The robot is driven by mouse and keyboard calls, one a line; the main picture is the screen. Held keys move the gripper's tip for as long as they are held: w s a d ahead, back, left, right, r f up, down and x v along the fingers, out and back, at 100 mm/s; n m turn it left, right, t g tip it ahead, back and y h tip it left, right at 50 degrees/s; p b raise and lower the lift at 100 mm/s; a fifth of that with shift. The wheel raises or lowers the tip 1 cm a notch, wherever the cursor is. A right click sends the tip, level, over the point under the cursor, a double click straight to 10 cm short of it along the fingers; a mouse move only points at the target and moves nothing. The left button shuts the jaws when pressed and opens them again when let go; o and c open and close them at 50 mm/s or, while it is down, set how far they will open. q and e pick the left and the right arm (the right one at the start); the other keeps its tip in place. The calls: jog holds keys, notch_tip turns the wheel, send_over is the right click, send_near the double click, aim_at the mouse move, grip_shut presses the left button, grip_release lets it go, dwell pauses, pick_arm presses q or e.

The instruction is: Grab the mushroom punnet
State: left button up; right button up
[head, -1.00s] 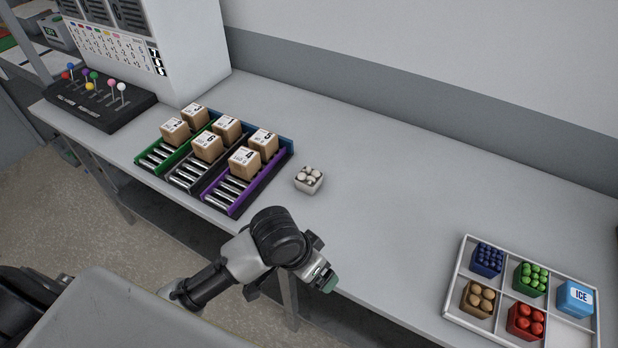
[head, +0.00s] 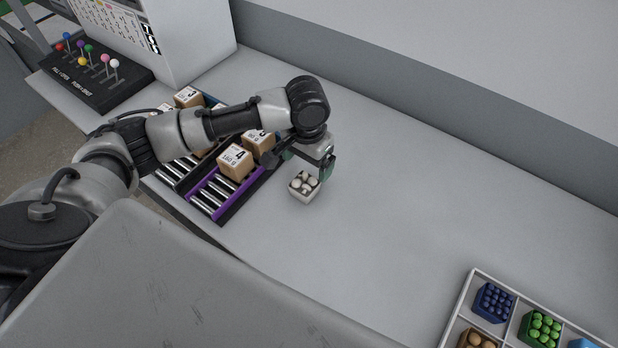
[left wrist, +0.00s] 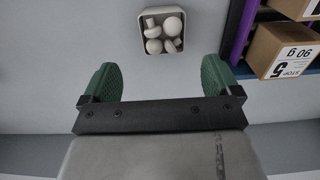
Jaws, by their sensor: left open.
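The mushroom punnet (head: 303,187) is a small white square tub of pale mushrooms standing on the grey table, just right of the purple roller lane. My left gripper (head: 310,163) is above the table at the punnet's far side, close to it. In the left wrist view the punnet (left wrist: 163,32) lies ahead of the open green fingers (left wrist: 160,80), centred between them and beyond their tips. The gripper is empty. My right gripper is in neither view.
Roller lanes with numbered boxes (head: 236,161) stand left of the punnet, partly hidden by my left arm. A divided white tray (head: 459,305) with produce punnets is at the lower right. A lever panel (head: 95,78) is at the upper left. The middle of the table is clear.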

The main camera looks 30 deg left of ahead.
aim_at(304, 182)
pick_arm(q)
notch_tip(304, 182, down, 4)
jog(key=shift+s+r, duration=0.1)
jog(key=shift+s, duration=0.05)
jog(key=shift+f, duration=0.35)
jog(key=f, duration=0.1)
jog(key=f+p, duration=0.1)
jog(key=f, duration=0.2)
jog(key=shift+s+a+p, duration=0.1)
jog(key=shift+a+p, duration=0.15)
jog(key=shift+p, duration=0.15)
jog(key=shift+f, duration=0.6)
jog(key=c, duration=1)
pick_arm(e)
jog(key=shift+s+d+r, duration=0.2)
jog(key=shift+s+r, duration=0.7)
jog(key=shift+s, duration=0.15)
